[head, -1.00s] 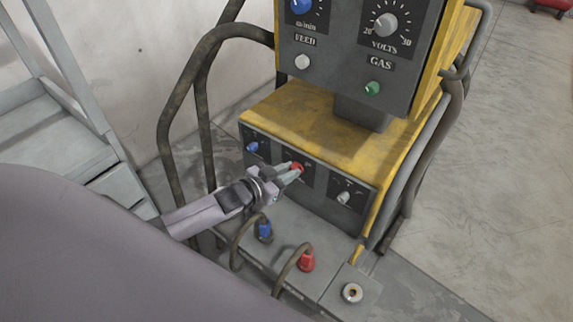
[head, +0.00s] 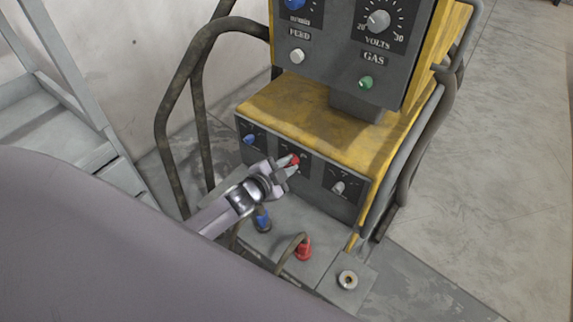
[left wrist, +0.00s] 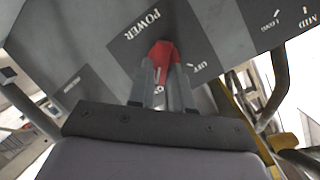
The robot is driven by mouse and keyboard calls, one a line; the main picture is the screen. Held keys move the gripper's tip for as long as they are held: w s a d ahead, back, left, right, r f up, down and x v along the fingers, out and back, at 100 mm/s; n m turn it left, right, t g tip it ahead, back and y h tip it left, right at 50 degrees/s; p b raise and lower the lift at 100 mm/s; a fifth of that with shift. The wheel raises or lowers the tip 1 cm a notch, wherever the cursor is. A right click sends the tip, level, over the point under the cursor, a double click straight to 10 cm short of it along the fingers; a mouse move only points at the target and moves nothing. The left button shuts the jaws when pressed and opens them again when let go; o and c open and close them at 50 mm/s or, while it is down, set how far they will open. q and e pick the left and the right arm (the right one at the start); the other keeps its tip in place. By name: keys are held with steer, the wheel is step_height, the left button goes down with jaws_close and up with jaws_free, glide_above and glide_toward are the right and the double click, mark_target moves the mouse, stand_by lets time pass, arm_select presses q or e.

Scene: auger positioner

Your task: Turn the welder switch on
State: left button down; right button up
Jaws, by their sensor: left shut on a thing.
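The welder switch is a red knob (head: 295,160) in the middle of the lower front panel of the yellow and grey welder. In the left wrist view the red knob (left wrist: 163,52) sits under the word POWER, with small lettering around it that looks like OFF to the right and ON by the fingers. My left gripper (head: 289,165) is at the panel, its two fingers on either side of the knob. The left wrist view shows the gripper (left wrist: 162,75) shut on the knob, the fingers covering part of it. My right gripper is not in view.
A blue knob (head: 249,139) and a grey knob (head: 338,187) flank the switch. Blue (head: 262,219) and red (head: 303,249) cable plugs stand below it. The upper control box (head: 345,70) overhangs behind. Bent pipes (head: 165,110) rise at left. Floor at right is clear.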

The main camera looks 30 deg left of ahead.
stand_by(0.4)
arm_select(q)
steer(key=c, duration=1.1)
jaws_free()
steer(key=shift+o, duration=0.2)
steer(key=shift+s, duration=0.1)
steer(key=d+p+v, duration=0.1)
steer(key=v, duration=0.6)
steer(key=shift+a+p, duration=0.3)
steer(key=shift+a, duration=0.15)
steer(key=s+d+r+n+g+p, duration=0.2)
steer(key=s+d+n+p, duration=0.1)
steer(key=s, duration=0.6)
steer(key=s+d+r+n+g+p, duration=0.2)
steer(key=s+d+n+p, duration=0.2)
steer(key=s, duration=0.5)
steer(key=shift+s+r+n+p, duration=0.3)
steer(key=shift+n+p, duration=0.2)
steer(key=shift+n, duration=0.2)
